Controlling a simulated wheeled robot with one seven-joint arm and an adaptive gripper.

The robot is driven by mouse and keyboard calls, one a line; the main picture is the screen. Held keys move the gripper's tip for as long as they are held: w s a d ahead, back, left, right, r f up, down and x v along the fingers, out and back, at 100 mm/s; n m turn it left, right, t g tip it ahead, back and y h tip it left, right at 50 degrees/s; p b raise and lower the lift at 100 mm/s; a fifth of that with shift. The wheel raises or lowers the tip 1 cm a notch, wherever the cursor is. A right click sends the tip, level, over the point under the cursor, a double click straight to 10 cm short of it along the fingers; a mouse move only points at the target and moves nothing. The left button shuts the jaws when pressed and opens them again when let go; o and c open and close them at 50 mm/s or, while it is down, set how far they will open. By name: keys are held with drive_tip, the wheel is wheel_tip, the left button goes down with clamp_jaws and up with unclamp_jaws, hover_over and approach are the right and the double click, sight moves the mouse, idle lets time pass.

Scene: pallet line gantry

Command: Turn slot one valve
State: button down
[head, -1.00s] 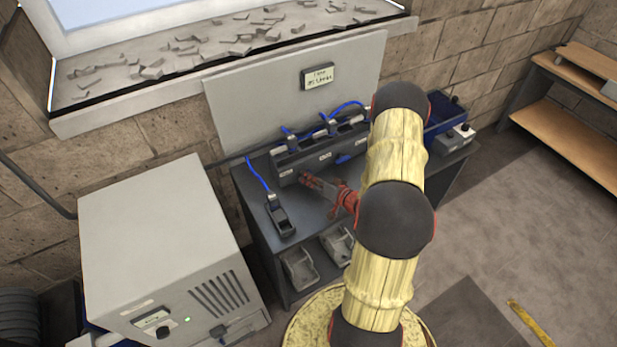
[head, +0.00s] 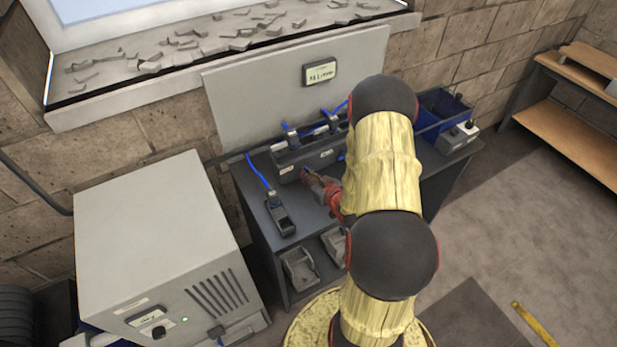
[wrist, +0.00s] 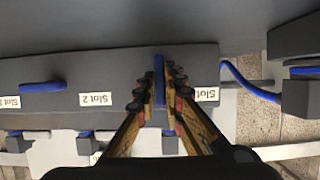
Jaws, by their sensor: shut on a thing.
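The grey slot rack (head: 318,157) stands at the back of the dark bench. My gripper (head: 309,171) is at its front face, near the left end. In the wrist view my gripper (wrist: 161,78) is shut on a blue valve handle (wrist: 159,64), which stands upright in the picture between the two fingers. Right beside the fingers is a partly covered label (wrist: 207,94), its text mostly hidden. Left of the fingers is the Slot 2 label (wrist: 96,99), with its own blue handle (wrist: 42,87) lying flat along the rack.
A dark device (head: 280,215) on a blue hose lies on the bench, left of my gripper. Grey bins (head: 300,269) sit on the shelf below. A blue crate (head: 441,108) and a small switch box (head: 458,137) are at right. A large grey cabinet (head: 150,235) stands at left.

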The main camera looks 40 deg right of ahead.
drive_tip(key=shift+f, duration=0.1)
idle(0.4)
drive_tip(key=c, duration=1.9)
unclamp_jaws()
drive_tip(key=v, duration=1.2)
drive_tip(key=shift+a, duration=0.1)
